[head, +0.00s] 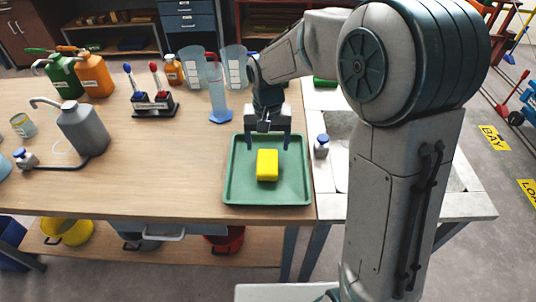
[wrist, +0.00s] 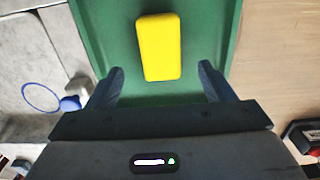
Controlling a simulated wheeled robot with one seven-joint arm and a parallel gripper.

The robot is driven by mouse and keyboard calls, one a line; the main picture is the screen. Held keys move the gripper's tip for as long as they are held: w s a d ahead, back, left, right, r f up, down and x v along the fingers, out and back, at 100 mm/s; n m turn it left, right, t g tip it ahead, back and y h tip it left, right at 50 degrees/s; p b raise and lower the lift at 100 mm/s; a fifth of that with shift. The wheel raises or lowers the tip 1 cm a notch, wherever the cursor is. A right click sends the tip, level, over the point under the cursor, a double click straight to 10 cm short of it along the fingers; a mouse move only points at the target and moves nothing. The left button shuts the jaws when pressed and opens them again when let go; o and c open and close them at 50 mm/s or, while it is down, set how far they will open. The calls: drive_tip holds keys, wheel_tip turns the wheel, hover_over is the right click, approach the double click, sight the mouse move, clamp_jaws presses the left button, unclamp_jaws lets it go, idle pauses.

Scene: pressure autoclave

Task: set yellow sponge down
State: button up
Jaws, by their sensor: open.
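The yellow sponge (head: 267,165) lies flat on the green tray (head: 234,189), near the tray's middle. In the wrist view the sponge (wrist: 160,46) lies ahead of my fingertips, clear of both. My gripper (head: 268,142) is over the back part of the tray, behind the sponge in the head view. Its fingers are spread wide with nothing between them, as the wrist view of my gripper (wrist: 161,80) also shows. The green tray (wrist: 221,45) fills the middle of the wrist view; part of it is hidden behind my gripper.
The tray sits at the right end of the wooden table (head: 180,150). A small white bottle with a blue cap (head: 321,147) stands just right of the tray by the sink (head: 335,128). A blue-based graduated cylinder (head: 217,95) stands behind the tray.

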drive_tip(key=s+d+r+t, duration=0.1)
drive_tip(key=s+d+r, duration=0.7)
drive_tip(key=s+d+t, duration=0.2)
drive_tip(key=s+d, duration=0.4)
drive_tip(key=s, duration=0.5)
drive_tip(key=shift+f, duration=0.45)
idle(0.4)
